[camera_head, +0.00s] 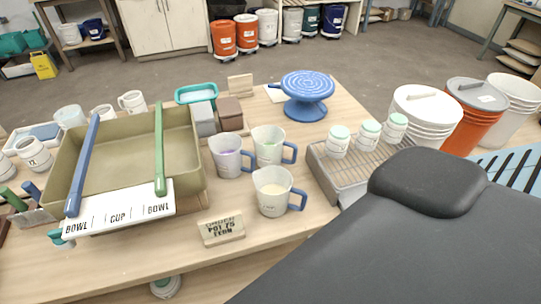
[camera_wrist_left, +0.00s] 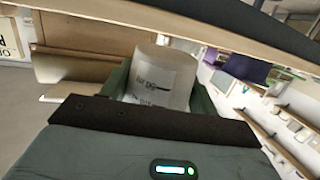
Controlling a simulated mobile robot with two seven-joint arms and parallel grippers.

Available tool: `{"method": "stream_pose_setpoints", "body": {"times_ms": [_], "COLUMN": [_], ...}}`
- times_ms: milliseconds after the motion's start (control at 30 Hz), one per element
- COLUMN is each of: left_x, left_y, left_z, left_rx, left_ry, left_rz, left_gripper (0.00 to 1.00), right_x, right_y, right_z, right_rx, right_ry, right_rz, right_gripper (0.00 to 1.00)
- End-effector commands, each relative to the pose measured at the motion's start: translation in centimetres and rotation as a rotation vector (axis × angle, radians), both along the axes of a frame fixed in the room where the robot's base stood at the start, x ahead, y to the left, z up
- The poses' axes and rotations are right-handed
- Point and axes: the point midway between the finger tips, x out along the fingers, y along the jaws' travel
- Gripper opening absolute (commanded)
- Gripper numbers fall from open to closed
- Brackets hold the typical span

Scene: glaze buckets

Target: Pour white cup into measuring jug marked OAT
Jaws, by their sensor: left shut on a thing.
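In the left wrist view, a white cup (camera_wrist_left: 165,78) with dark lettering, only partly readable, sits between the greenish fingers of my left gripper (camera_wrist_left: 160,92), which is shut on it. Its contents are hidden. In the head view, three pale measuring jugs with blue handles stand close together on the table: a left jug (camera_head: 226,160) with purple contents, a back jug (camera_head: 267,147), and a front jug (camera_head: 270,196) with cream contents. Their labels are too small to read, so I cannot tell which is OAT. My right gripper is out of view.
A wooden sign (camera_head: 222,230) stands in front of the jugs. An olive tray (camera_head: 190,171) is left, a blue turntable (camera_head: 306,92) behind, and a grey rack (camera_head: 325,168) with several jars right. A small white object (camera_head: 166,287) shows below the table edge. My dark arm fills the lower right.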

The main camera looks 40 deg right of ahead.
Motion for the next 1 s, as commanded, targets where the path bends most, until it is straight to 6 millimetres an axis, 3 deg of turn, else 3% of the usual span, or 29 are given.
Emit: {"method": "stream_pose_setpoints", "body": {"times_ms": [167,400,600,800,1000], "left_x": [1.6,5.8,7.7,8.1,8.1], "left_y": [0.0,0.7,2.1,3.0,3.2], "left_z": [2.0,8.5,13.5,15.6,15.9], "left_rx": [0.003,0.014,0.01,0.0,0.0], "left_ry": [-0.012,-0.018,-0.013,-0.005,-0.003], "left_rz": [0.001,0.039,0.105,0.149,0.154], "left_gripper": [0.29,0.29,0.29,0.29,0.29], "right_x": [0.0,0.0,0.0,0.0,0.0], "right_y": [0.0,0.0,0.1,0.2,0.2], "right_z": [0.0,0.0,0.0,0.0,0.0], "right_rx": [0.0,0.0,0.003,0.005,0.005], "right_ry": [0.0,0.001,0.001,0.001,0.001], "right_rz": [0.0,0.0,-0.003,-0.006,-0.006], "right_gripper": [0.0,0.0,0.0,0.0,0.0]}}
